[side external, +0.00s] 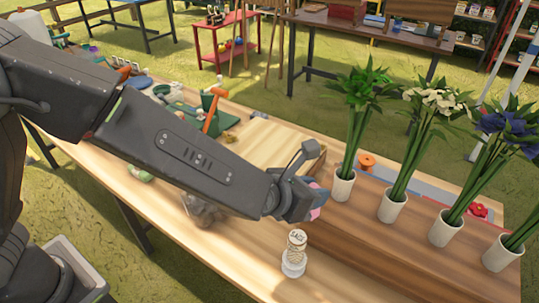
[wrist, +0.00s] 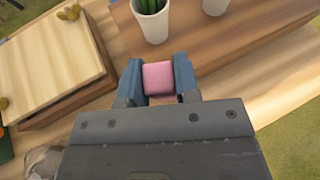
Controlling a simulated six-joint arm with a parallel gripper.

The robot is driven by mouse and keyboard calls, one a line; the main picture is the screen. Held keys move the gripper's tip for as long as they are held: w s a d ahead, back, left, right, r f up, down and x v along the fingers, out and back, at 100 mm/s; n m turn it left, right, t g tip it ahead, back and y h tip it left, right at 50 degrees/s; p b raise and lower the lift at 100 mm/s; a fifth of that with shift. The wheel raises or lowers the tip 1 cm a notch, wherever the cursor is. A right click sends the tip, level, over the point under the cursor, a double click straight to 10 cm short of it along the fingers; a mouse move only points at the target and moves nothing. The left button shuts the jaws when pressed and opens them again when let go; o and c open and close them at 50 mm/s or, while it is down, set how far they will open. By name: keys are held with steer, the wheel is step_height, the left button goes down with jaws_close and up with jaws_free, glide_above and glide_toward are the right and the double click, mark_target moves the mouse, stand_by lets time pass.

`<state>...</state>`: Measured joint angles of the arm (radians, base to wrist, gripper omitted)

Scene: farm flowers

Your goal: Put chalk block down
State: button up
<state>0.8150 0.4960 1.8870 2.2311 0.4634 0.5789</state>
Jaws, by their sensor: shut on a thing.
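The chalk block (wrist: 158,78) is a pink block with rounded edges. My gripper (wrist: 158,80) is shut on it, with one blue finger on each side in the wrist view. In the side external view, a bit of the pink block (side external: 315,213) shows at the end of my gripper (side external: 313,200), beside the raised wooden step (side external: 380,242) that bears the flower vases. I cannot tell whether the block touches a surface.
White vases with flowers, such as the nearest vase (side external: 342,187), stand in a row on the step. A pale wooden board (side external: 262,146) lies behind my arm. A white stacked item (side external: 295,252) stands on the table (side external: 235,262) in front. Clear tabletop lies around it.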

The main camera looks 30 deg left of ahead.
steer(key=s+d+f+m+g+h, duration=0.4)
steer(key=s+d, duration=0.4)
steer(key=d, duration=0.5)
steer(key=shift+m+t, duration=0.6)
steer(key=shift+t, duration=0.1)
steer(key=shift+a+f, duration=0.2)
steer(key=shift+f, duration=3.75)
steer(key=shift+f, duration=0.55)
steer(key=o, duration=1)
steer(key=shift+a, duration=0.1)
steer(key=v, duration=0.7)
